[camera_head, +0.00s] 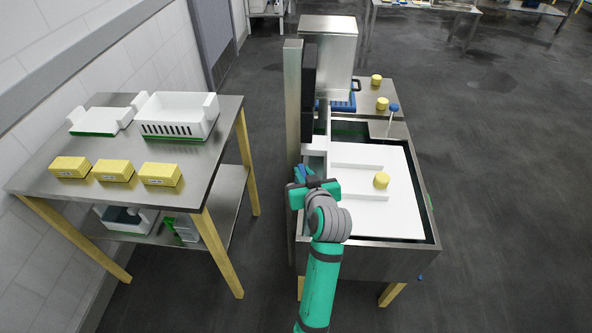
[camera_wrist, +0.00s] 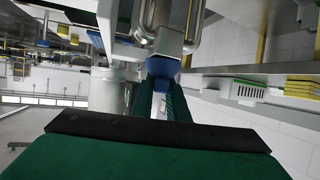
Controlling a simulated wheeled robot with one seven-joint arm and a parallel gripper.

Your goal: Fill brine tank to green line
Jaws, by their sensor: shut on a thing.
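The brine tank (camera_head: 370,262) is a metal tub on legs with a dark inner edge and a broad white surface inside. A short green strip (camera_head: 350,131) shows at its back inner wall; I cannot tell whether it is the green line. My gripper (camera_wrist: 165,88) is shut on a blue handle (camera_wrist: 163,67) beside bent metal pipes (camera_wrist: 180,25) in the wrist view. In the head view the blue handle (camera_head: 301,173) is at the tank's left edge, partly hidden by my arm. The liquid level cannot be made out.
A yellow cylinder (camera_head: 381,180) sits on the white surface. A blue-topped rod (camera_head: 393,107) stands at the tank's back. A side table (camera_head: 60,145) on the left holds yellow blocks (camera_head: 115,170) and a white basket (camera_head: 178,115). The floor to the right is clear.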

